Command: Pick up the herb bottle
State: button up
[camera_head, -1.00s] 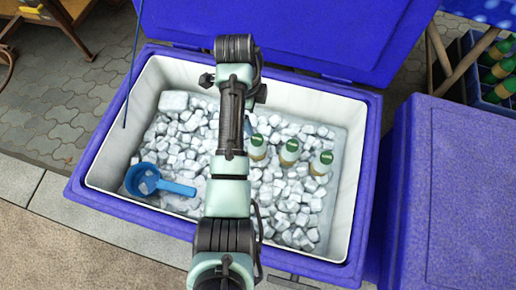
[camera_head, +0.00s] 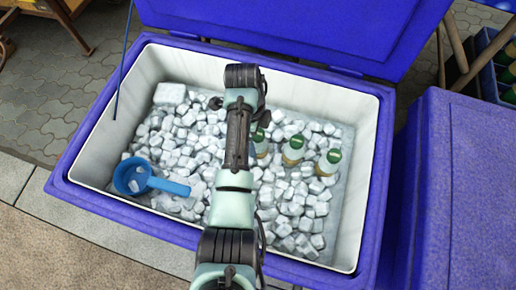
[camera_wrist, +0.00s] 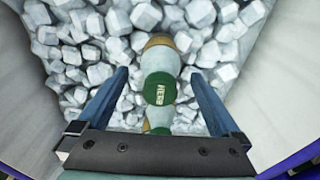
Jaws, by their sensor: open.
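The herb bottle (camera_wrist: 160,75) has a green cap lettered HERB and a pale body with a tan band. In the wrist view it lies in line between the two fingers of my gripper (camera_wrist: 158,73), which are apart; I see no contact. A second green-capped bottle (camera_wrist: 158,124) shows just below it, partly covered. In the head view, three green-capped bottles stand in the ice: a left one (camera_head: 261,148) partly behind my arm, a middle one (camera_head: 293,150) and a right one (camera_head: 328,163). My arm hides the fingers there, and no label is readable.
The blue cooler (camera_head: 110,215) has white inner walls and an open lid (camera_head: 290,25) behind. Loose ice cubes (camera_head: 190,135) fill it. A blue scoop (camera_head: 135,178) lies at the left. A closed blue cooler (camera_head: 460,190) stands close on the right.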

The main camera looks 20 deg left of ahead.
jog(key=f, duration=0.1)
jog(key=f+b, duration=0.2)
jog(key=shift+d+f, duration=0.25)
jog(key=shift+f, duration=0.15)
jog(key=shift+r, duration=0.1)
grip_shut()
